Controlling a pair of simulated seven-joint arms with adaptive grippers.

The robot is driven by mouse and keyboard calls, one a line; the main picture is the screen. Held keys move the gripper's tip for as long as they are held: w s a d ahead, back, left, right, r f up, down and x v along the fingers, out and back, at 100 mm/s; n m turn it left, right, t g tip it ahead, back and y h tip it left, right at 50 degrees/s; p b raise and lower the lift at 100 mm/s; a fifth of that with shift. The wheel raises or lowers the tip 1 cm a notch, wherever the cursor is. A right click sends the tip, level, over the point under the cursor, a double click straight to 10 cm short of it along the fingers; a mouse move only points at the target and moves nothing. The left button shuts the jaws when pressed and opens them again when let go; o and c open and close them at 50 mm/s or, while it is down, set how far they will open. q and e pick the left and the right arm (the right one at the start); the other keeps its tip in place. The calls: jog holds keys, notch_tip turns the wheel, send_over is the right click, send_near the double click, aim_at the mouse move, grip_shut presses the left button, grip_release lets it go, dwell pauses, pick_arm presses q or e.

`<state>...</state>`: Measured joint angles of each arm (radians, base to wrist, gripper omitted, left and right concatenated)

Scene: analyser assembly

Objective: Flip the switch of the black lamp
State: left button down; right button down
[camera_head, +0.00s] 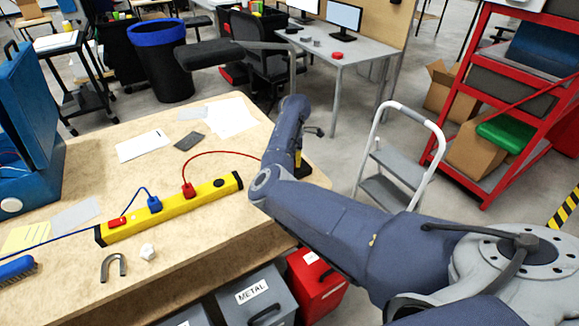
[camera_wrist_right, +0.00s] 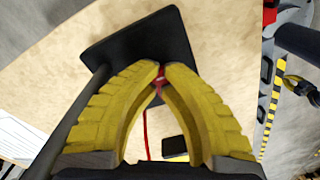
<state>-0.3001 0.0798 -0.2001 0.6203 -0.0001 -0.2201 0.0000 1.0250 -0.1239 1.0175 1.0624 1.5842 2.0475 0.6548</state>
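The black lamp's dark head (camera_head: 208,53) hangs over the far side of the wooden table in the head view, on a thin arm. Its lower part is hidden there by my right arm. In the right wrist view, its flat black base (camera_wrist_right: 125,45) lies on the table, with a red switch (camera_wrist_right: 160,75) on it. My right gripper (camera_wrist_right: 162,67) has its yellow fingertips together or nearly so, right at the switch; contact is unclear. In the head view the gripper (camera_head: 297,163) is mostly hidden. A yellow-and-dark part at the wrist view's right edge looks like my left gripper (camera_wrist_right: 300,88).
A yellow power strip (camera_head: 170,208) with red and blue plugs crosses the wooden table (camera_head: 185,250). A red cable runs toward the lamp. A phone (camera_head: 188,141), papers (camera_head: 142,146) and a horseshoe magnet (camera_head: 113,266) lie around it. A step ladder (camera_head: 395,165) stands to the right.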

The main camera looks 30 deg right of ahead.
jog(key=shift+f, duration=0.35)
jog(key=shift+r, duration=0.15)
jog(key=shift+r, duration=3.4)
